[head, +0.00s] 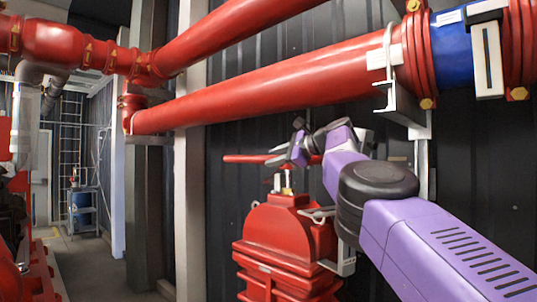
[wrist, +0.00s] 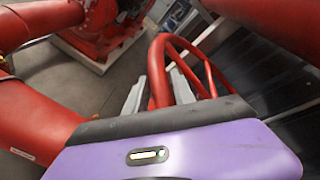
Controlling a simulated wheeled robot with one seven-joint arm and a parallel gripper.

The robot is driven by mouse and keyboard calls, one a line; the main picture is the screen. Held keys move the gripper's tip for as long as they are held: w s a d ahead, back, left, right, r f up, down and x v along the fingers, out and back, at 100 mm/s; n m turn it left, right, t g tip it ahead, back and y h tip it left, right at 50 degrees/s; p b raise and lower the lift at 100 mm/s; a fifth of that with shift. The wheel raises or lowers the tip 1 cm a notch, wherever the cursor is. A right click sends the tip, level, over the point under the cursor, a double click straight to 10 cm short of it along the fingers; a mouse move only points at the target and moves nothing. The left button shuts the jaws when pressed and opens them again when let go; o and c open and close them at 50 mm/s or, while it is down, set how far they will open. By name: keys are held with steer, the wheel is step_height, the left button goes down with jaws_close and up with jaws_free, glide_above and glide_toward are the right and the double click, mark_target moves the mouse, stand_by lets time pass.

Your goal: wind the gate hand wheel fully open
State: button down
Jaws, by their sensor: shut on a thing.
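The red gate hand wheel (head: 243,158) shows nearly edge-on in the head view, above the red valve body (head: 278,232). Its brass-coloured stem shows below it. In the wrist view the wheel's curved rim and spokes (wrist: 180,48) rise in the middle. My gripper (wrist: 158,88) is shut on the rim, with one grey finger on each side of it. In the head view my gripper (head: 285,157) is at the right part of the wheel, and my wrist hides some of the rim. The exact finger contact is hard to see.
A large red pipe (head: 270,95) runs just above the wheel and my arm. A dark corrugated wall (head: 240,190) stands close behind. A grey bracket (head: 345,258) is beside the valve body. Open floor (head: 100,262) lies to the left.

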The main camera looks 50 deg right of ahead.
steer(key=shift+s+d+f+n+y+p, duration=0.1)
steer(key=shift+s+d+n+y+p, duration=0.25)
steer(key=shift+s, duration=0.2)
steer(key=shift+s+d+f+n+y+p, duration=0.1)
steer(key=shift+s+d+n+y+p, duration=0.2)
steer(key=shift+s, duration=0.2)
steer(key=shift+s+d, duration=0.15)
steer(key=shift+s, duration=0.15)
steer(key=shift+s+d+f+y, duration=0.1)
steer(key=shift+d+f+y, duration=0.05)
steer(key=shift+y, duration=0.1)
steer(key=c, duration=1.1)
jaws_free()
steer(key=shift+r, duration=0.2)
steer(key=shift+s, duration=0.1)
